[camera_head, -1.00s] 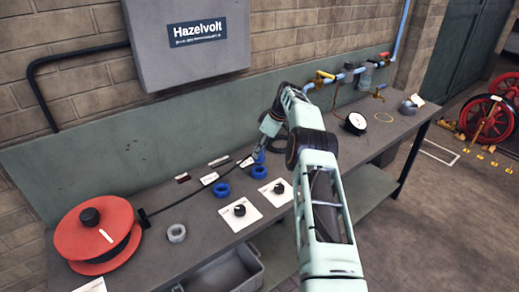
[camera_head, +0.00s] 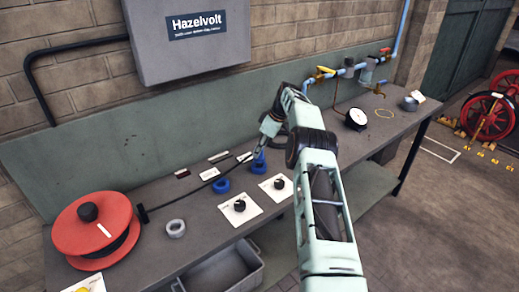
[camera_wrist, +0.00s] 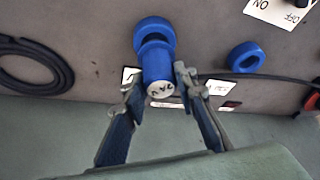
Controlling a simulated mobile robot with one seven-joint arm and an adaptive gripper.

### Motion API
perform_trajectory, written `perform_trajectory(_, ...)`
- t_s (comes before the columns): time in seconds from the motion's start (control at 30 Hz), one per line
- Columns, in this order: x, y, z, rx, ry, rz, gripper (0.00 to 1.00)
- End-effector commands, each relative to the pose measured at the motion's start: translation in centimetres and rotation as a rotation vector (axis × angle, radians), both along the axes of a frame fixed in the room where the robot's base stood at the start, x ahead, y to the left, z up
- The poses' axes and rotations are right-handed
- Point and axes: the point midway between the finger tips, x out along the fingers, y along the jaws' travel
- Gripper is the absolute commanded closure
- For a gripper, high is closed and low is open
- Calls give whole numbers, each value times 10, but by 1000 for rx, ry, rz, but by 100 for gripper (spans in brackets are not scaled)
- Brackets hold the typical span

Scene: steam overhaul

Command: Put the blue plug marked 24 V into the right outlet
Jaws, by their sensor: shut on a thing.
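A blue plug (camera_wrist: 157,72) with a pale end face marked 24 V is between the fingers of my gripper (camera_wrist: 157,88). Its far end overlaps a blue ring-shaped outlet (camera_wrist: 153,24) in the wrist view; I cannot tell if it has entered. This outlet is the right one of two in the head view (camera_head: 257,169). The left outlet (camera_head: 221,185) is an empty blue ring, also in the wrist view (camera_wrist: 243,57). In the head view my gripper (camera_head: 260,150) is above the bench by the right outlet, with the plug partly hidden.
A red cable reel (camera_head: 93,222) stands at the bench's left end. A grey ring (camera_head: 175,228) and two white cards with black knobs (camera_head: 240,206) lie in front. Pipes with valves (camera_head: 345,72) and a gauge (camera_head: 356,118) are at the right. A coiled cable (camera_wrist: 35,65) lies near the gripper.

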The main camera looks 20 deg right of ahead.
Motion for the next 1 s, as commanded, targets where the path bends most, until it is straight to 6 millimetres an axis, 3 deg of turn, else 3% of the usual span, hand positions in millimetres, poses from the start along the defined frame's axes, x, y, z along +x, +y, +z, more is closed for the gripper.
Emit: perform_trajectory(1.0, 0, 0, -26, 0, 0, 0, 100)
